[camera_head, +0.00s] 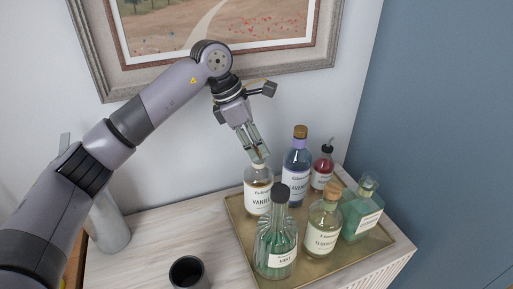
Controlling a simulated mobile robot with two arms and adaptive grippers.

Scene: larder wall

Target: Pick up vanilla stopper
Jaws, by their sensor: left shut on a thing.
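The vanilla bottle (257,195), with a white label and brown contents, stands upright at the back left of the tray. My left gripper (256,152) reaches down from above to the top of this bottle. Its fingers are shut on the vanilla stopper, which is mostly hidden between the fingertips. The stopper is at the bottle's mouth; I cannot tell whether it is still seated in the neck. My right gripper is not in view.
A gold tray (240,217) holds the bottles: lavender (297,172), a red one (322,170), mint (276,243), a cork-topped one (322,228) and a green one (361,212). A dark cup (187,273) and grey cylinder (108,222) stand left. A framed picture (333,40) hangs behind.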

